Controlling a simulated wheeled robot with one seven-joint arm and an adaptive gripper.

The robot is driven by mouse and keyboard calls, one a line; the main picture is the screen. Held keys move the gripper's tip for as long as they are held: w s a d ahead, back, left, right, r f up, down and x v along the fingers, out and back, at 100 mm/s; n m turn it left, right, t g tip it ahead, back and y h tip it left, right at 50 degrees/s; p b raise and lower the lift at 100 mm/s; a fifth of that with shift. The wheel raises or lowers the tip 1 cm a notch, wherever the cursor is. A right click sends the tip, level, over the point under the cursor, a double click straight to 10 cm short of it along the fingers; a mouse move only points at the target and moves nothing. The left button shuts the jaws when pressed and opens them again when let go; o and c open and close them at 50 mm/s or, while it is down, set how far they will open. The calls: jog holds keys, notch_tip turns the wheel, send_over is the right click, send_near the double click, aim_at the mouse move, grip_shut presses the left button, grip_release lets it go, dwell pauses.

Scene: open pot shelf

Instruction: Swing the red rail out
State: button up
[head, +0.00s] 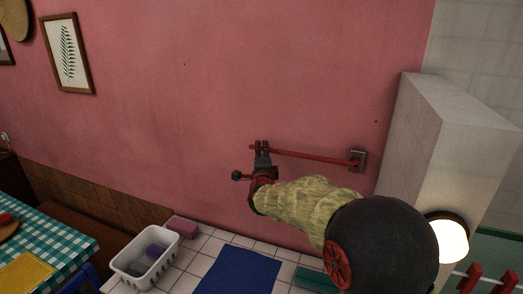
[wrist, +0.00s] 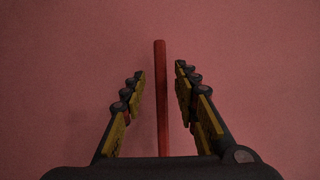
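The red rail (head: 312,156) is a thin bar on the pink wall. My gripper (head: 262,146) is at the rail's left, free end. In the wrist view the rail (wrist: 161,95) runs between the two fingers of my gripper (wrist: 160,85). The fingers are apart, with a visible gap on each side of the rail. The part of the rail nearest the palm is hidden behind the gripper's body.
Below is a white tiled counter (head: 208,250) with a blue mat (head: 238,272), a white basket (head: 146,254) and a pink block (head: 183,227). A pale wall block (head: 437,130) juts out right of the bracket, near a lit round lamp (head: 450,238).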

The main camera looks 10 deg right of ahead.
jog(key=shift+w+d, duration=0.15)
jog(key=shift+w, duration=0.5)
jog(key=shift+w+d, duration=0.15)
jog(key=shift+w, duration=0.5)
jog(key=shift+c, duration=0.6)
grip_shut()
